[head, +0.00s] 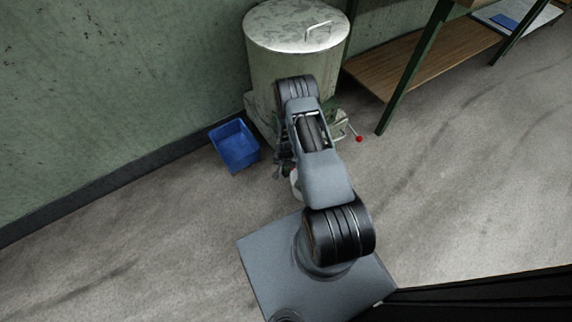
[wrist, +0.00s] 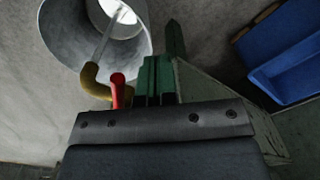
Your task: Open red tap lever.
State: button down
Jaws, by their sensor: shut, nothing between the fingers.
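In the wrist view the red tap lever (wrist: 118,92) stands just left of my gripper (wrist: 155,70), whose green fingers are together and empty. Whether they touch the lever I cannot tell. The brass tap spout (wrist: 93,84) curves out left of the lever. A pale streak runs from its mouth into a metal pail (wrist: 60,32). The tap's body is hidden behind my gripper. In the head view my arm hides the lever and most of the front of the lidded metal vat (head: 275,75). My gripper is mostly hidden there too.
A blue bin (head: 235,146) stands on the floor left of the vat and shows at the wrist view's upper right (wrist: 285,45). A rod with a red knob (head: 359,139) sticks out at the vat's right. A green-legged table (head: 408,75) stands right. Floor at left is clear.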

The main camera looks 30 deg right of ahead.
jog(key=shift+s, duration=0.15)
dwell(0.3)
jog(key=shift+s+d, duration=0.2)
jog(key=shift+s, duration=0.05)
jog(key=shift+s, duration=0.15)
jog(key=shift+s+d, duration=0.2)
jog(key=shift+s, duration=0.4)
jog(key=shift+p, duration=0.3)
